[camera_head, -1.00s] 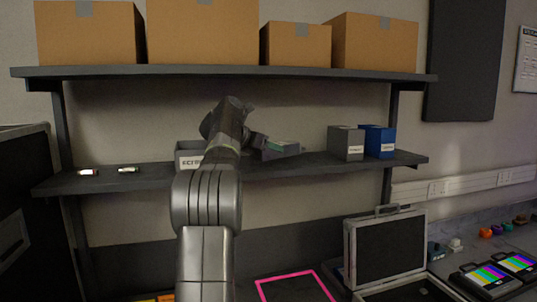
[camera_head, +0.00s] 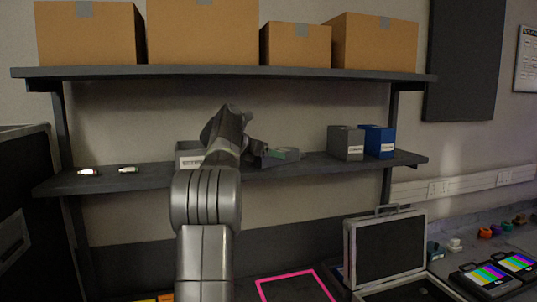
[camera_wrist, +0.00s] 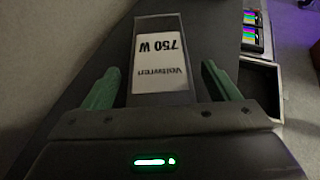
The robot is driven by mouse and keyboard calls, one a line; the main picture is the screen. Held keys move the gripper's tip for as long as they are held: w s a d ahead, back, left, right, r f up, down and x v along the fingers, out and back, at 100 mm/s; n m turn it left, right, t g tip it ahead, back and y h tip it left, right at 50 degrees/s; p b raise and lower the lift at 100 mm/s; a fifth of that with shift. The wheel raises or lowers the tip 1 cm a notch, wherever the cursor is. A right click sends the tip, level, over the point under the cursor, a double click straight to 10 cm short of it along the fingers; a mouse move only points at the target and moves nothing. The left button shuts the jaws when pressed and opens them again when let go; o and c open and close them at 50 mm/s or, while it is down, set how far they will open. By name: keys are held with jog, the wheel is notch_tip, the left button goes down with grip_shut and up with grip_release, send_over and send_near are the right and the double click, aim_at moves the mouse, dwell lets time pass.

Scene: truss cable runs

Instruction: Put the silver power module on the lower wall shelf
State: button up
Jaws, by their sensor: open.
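The silver power module (camera_wrist: 160,62) is a grey box with a white label reading "Voltwren 750 W", upside down in the wrist view. It lies between the two green fingers of my gripper (camera_wrist: 161,80), which are open with a visible gap on each side. In the head view my gripper (camera_head: 280,153) is at the middle of the lower wall shelf (camera_head: 330,166). The module is partly hidden there by the gripper and arm. It appears to be on or just above the shelf; I cannot tell if it touches.
A grey labelled bin (camera_head: 188,156) is left of my gripper. A grey box (camera_head: 346,143) and a blue box (camera_head: 380,141) stand to the right. The upper shelf (camera_head: 230,72) overhangs. An open case (camera_head: 386,250) is below.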

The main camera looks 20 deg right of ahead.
jog(key=b+v, duration=0.1)
jog(key=v, duration=0.6)
jog(key=shift+s+a+r+b, duration=0.1)
jog(key=shift+a+r+b, duration=0.05)
jog(key=shift+a+b, duration=0.15)
dwell(1.0)
